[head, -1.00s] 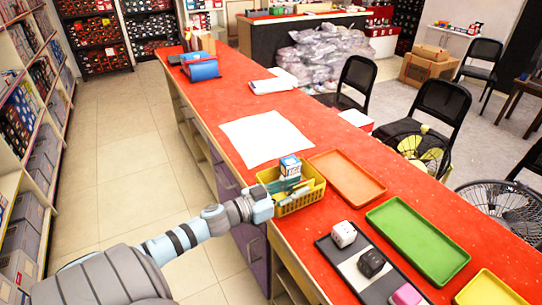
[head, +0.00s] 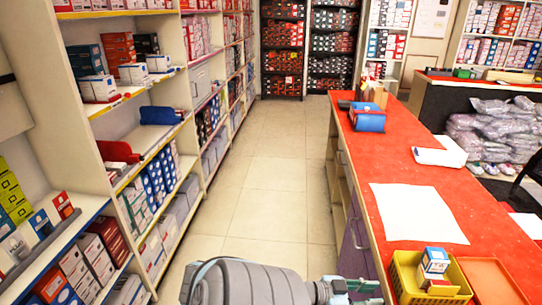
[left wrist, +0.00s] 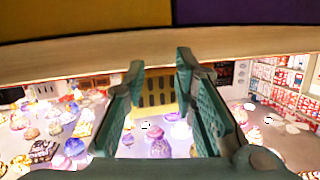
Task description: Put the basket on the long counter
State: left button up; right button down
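The yellow basket (head: 430,297) stands on the red-topped long counter (head: 400,160), near its left edge, with small boxes (head: 434,262) inside. My left gripper (head: 368,288) is just left of the basket at the counter's edge. In the left wrist view my left gripper (left wrist: 159,62) has its two green fingers spread apart. A yellow slotted surface, which looks like the basket wall (left wrist: 158,92), shows between and beyond them. Nothing is clamped between the fingers. My right gripper is not in view.
An orange tray (head: 492,280) lies right of the basket, and a white sheet (head: 415,213) lies behind it. A blue item (head: 368,120) is at the counter's far end. Stocked shelves (head: 150,150) line the left. The tiled aisle (head: 270,185) between is clear.

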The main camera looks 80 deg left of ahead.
pick_arm(q)
jog(key=s+f+n+g+y, duration=0.1)
jog(key=s+f+g+y, duration=0.15)
jog(key=s+f, duration=0.6)
jog(key=s+f+n+g+y, duration=0.1)
jog(key=s+f+g, duration=0.3)
jog(key=f, duration=0.9)
jog(key=s+d+f+g, duration=0.4)
jog(key=s+d, duration=0.3)
jog(key=s, duration=0.2)
jog(key=s+d+f+g+h, duration=0.1)
jog(key=s+d+f+g, duration=0.2)
jog(key=s+d+f, duration=0.4)
jog(key=s+d, duration=0.1)
jog(key=s, duration=0.2)
jog(key=shift+f+m+g, duration=0.2)
jog(key=shift+m+g, duration=0.15)
jog(key=shift+m, duration=0.05)
